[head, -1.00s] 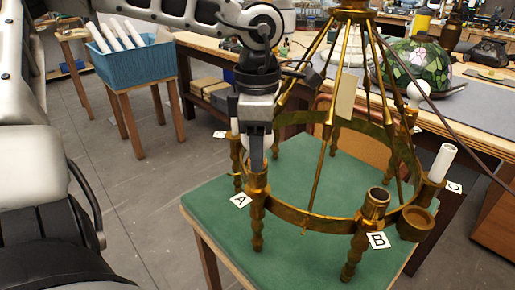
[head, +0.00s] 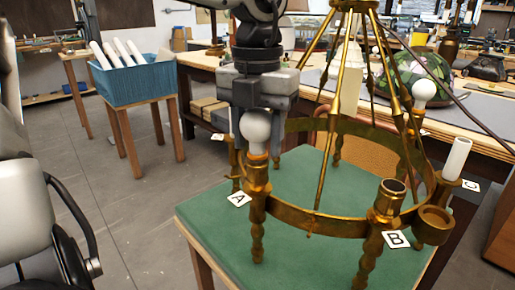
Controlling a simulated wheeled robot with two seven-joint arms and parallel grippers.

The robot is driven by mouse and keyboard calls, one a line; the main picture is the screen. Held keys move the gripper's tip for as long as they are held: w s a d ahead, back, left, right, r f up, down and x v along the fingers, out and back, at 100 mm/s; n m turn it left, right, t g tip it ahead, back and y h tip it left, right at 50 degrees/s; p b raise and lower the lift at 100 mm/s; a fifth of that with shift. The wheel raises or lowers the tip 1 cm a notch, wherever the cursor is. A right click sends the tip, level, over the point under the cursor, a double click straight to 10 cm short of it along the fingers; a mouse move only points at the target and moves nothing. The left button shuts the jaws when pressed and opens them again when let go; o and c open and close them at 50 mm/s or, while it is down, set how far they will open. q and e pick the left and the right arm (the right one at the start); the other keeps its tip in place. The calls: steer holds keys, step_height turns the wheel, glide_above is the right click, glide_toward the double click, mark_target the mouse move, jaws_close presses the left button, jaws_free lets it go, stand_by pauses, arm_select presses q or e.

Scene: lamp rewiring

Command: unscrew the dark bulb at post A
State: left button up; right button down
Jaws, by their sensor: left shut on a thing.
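The brass chandelier ring (head: 318,222) stands on a green-topped table. Post A (head: 256,190), beside the card marked A (head: 238,199), is at its front left. A white round bulb (head: 257,131) sits upright at the top of post A, with its lower end at the socket. My left gripper (head: 257,113) points down from above and is shut on the bulb's upper part. The bulb's top is hidden by the gripper. My right gripper is not in view.
Post B (head: 389,200) has an open, empty cup. A white candle sleeve (head: 457,158) stands near card C, and another bulb (head: 423,91) is behind it. Slanting brass rods (head: 345,75) rise close to my gripper's right. A blue bin (head: 134,82) with white tubes stands left, beyond open floor.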

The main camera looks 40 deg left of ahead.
arm_select(q)
steer(key=shift+n, duration=0.8)
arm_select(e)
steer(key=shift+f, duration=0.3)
arm_select(q)
steer(key=shift+f, duration=0.1)
steer(key=shift+f+n+b, duration=0.1)
steer(key=shift+n+b, duration=0.3)
steer(key=shift+n, duration=0.2)
steer(key=shift+n+b, duration=0.4)
steer(key=shift+n, duration=0.5)
steer(key=n, duration=0.5)
steer(key=o, duration=1)
steer(key=shift+s, duration=0.1)
steer(key=shift+r, duration=0.2)
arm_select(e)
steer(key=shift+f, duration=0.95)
